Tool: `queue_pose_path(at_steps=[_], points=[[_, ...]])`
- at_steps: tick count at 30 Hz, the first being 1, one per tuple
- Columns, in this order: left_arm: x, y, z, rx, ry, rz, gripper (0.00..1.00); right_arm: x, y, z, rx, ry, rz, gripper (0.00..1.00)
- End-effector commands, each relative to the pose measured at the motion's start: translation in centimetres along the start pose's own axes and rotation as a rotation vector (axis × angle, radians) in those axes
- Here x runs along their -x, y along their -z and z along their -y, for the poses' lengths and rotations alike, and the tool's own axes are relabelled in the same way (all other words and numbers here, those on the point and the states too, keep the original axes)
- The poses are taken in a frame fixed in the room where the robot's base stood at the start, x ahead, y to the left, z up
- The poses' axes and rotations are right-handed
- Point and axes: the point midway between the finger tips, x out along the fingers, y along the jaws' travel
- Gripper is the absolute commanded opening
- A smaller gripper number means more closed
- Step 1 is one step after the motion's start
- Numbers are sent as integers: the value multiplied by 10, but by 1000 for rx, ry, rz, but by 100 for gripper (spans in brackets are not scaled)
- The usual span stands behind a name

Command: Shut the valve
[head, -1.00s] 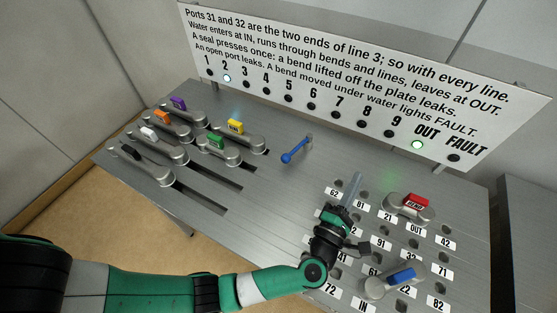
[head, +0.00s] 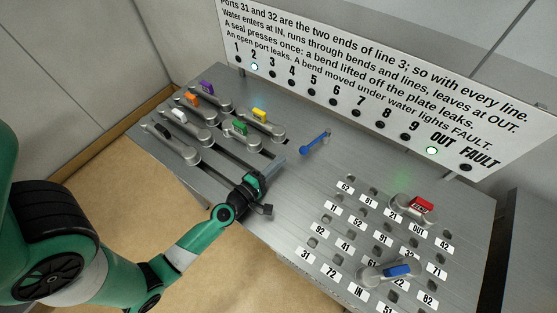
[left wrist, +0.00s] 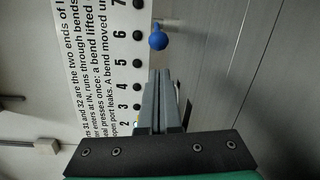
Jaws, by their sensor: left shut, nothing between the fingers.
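The valve is a blue lever (head: 315,143) on the grey plate, below the sign. Its rounded blue end points toward the lower left in the head view. In the left wrist view the blue knob (left wrist: 158,40) shows just beyond the fingertips. My left gripper (head: 277,160) is shut and empty, to the lower left of the lever, apart from it in the head view. Its closed fingers (left wrist: 159,86) point toward the knob in the left wrist view. My right gripper is not in view.
Bends with red (head: 421,204) and blue (head: 397,270) tags sit among numbered ports at right. Several tagged bends, such as the green-tagged one (head: 240,129), stand at left. Lamp 2 (head: 254,67) and the OUT lamp (head: 432,150) are lit; the FAULT lamp (head: 466,167) is dark.

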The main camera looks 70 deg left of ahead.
Motion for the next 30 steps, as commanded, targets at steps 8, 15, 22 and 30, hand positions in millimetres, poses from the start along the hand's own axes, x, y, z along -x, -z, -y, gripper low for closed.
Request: queue_pose_path(at_steps=[8, 15, 22, 30], points=[[-53, 0, 0, -1, -1, 1, 0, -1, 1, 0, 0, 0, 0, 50], [-72, 0, 0, 0, 0, 1, 0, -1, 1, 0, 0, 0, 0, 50], [-72, 0, 0, 0, 0, 1, 0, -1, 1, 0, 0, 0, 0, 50], [-73, -4, -4, 6, -8, -68, 0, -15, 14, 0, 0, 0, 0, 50]])
